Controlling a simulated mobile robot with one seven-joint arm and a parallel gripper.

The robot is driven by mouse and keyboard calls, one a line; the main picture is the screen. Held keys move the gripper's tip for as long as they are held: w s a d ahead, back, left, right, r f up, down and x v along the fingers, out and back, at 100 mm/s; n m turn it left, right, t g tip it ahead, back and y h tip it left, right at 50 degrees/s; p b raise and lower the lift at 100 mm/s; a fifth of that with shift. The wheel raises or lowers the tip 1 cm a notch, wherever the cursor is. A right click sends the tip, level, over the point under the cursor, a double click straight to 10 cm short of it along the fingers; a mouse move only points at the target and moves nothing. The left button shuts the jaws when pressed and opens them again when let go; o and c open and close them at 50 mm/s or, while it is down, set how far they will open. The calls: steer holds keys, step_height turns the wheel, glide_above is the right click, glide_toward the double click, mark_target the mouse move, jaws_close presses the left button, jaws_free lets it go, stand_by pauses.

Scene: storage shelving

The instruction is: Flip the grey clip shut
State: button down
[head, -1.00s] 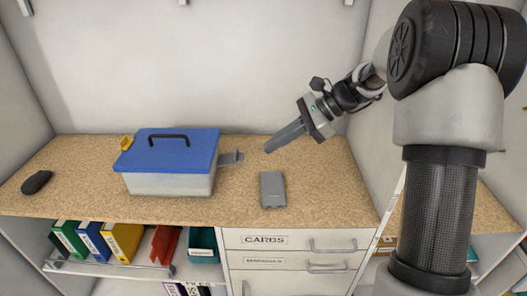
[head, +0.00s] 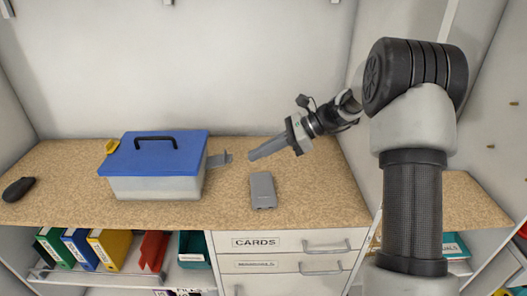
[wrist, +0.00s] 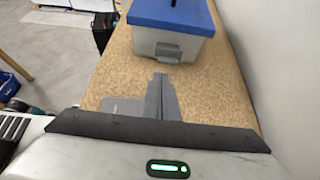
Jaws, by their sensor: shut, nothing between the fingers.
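A clear box with a blue lid (head: 155,158) stands on the speckled worktop. In the wrist view the grey clip (wrist: 168,50) shows on the near side of the box, below the lid's edge. My gripper (head: 252,156) is shut and empty, just right of the clip and apart from it, pointing left at it. In the wrist view my gripper's closed fingers (wrist: 161,82) point towards the clip, with bare worktop between. A yellow clip (head: 112,146) is at the box's left side.
A grey flat device (head: 262,190) lies on the worktop in front of my gripper. A black mouse (head: 18,189) lies at the far left. Walls stand behind and to the sides. Drawers and a shelf of binders (head: 108,249) are below. The worktop (head: 60,165) left of the box is mostly clear.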

mark_target(218, 159)
steer(key=x, duration=0.6)
steer(key=shift+r, duration=0.15)
